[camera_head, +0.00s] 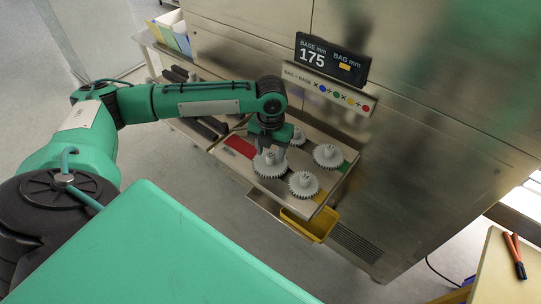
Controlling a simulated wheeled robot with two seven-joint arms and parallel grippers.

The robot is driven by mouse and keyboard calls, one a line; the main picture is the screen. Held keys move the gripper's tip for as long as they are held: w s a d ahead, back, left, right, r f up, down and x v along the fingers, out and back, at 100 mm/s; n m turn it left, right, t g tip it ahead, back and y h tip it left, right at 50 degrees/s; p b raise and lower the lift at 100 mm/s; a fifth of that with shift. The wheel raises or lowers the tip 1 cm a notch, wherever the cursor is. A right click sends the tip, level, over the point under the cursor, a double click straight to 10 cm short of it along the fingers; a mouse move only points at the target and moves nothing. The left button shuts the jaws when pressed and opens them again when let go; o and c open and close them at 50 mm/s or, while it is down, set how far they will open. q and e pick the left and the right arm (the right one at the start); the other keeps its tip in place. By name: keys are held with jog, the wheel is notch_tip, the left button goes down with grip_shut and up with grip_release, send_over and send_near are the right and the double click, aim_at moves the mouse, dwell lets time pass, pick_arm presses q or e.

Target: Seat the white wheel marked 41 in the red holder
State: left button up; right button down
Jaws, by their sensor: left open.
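Several white toothed wheels sit on a metal shelf (284,202) on the machine's front. The front-left wheel (268,170) is under my left gripper (271,149). The others are the front wheel (304,186), the right wheel (328,156) and a back wheel (298,137), partly hidden by the gripper. Their markings are too small to read, so I cannot tell which is 41. A red patch (239,146), seemingly the red holder, shows bare left of the gripper. My left gripper is open, pointing down at the front-left wheel's hub; contact is unclear. My right gripper is out of view.
A yellow bin (311,224) hangs below the shelf's front. A display (331,58) reading 175 and a strip of coloured dots (328,90) are on the machine wall behind. Dark tools (205,128) lie left of the shelf. Red-handled pliers (514,255) lie far right.

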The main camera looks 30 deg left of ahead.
pick_arm(q)
notch_tip(320, 180, up, 12)
jog(key=b, duration=0.1)
jog(key=shift+f+b, duration=0.25)
jog(key=shift+b, duration=0.1)
